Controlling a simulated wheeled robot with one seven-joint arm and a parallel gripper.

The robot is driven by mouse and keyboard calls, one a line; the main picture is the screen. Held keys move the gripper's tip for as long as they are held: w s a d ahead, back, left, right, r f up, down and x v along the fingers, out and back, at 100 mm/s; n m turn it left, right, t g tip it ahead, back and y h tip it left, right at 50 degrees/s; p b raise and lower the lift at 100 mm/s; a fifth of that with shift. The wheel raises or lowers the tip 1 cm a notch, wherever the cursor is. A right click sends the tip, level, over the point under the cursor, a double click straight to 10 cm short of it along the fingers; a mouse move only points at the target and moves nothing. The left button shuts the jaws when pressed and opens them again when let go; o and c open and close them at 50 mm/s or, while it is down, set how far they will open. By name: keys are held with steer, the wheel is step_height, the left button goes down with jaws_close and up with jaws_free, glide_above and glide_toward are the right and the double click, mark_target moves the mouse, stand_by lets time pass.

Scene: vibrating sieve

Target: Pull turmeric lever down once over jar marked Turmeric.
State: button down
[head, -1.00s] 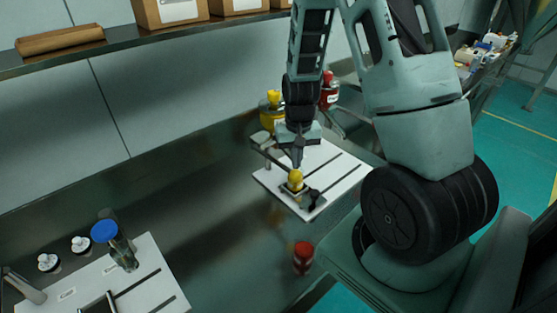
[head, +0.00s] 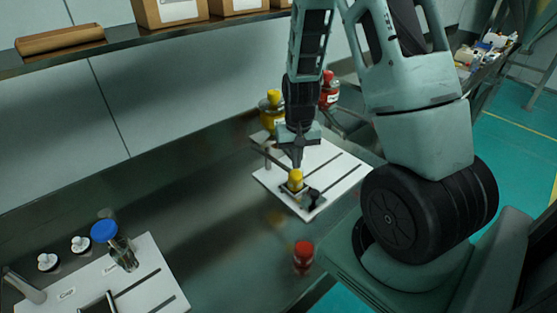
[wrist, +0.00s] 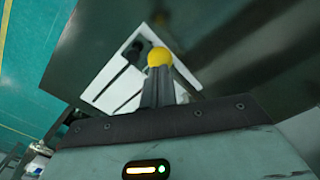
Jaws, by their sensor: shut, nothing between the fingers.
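A yellow ball knob (head: 296,175), seemingly the turmeric lever's, stands near the front corner of a white slotted plate (head: 345,175). My gripper (head: 297,163) points down right above the knob, with its fingers together and nothing held between them. In the wrist view the knob (wrist: 160,57) shows at the tips of my closed fingers (wrist: 158,75); they look touching or very close. A yellow container (head: 271,108) stands behind the plate, partly hidden by my arm. No jar marked Turmeric is readable; the area under the knob is partly hidden.
A red container (head: 329,93) stands behind the plate. A red-topped jar (head: 303,254) stands on the dark counter in front. A blue-topped bottle (head: 106,232) stands at a second white plate (head: 152,258) at left. The counter between the plates is mostly clear.

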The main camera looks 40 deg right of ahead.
mark_target(296, 171)
steer(key=shift+f+b, duration=2.35)
steer(key=shift+f, duration=0.75)
steer(key=shift+r, duration=0.2)
step_height(296, 171, up, 10)
steer(key=p, duration=0.8)
steer(key=shift+f, duration=0.35)
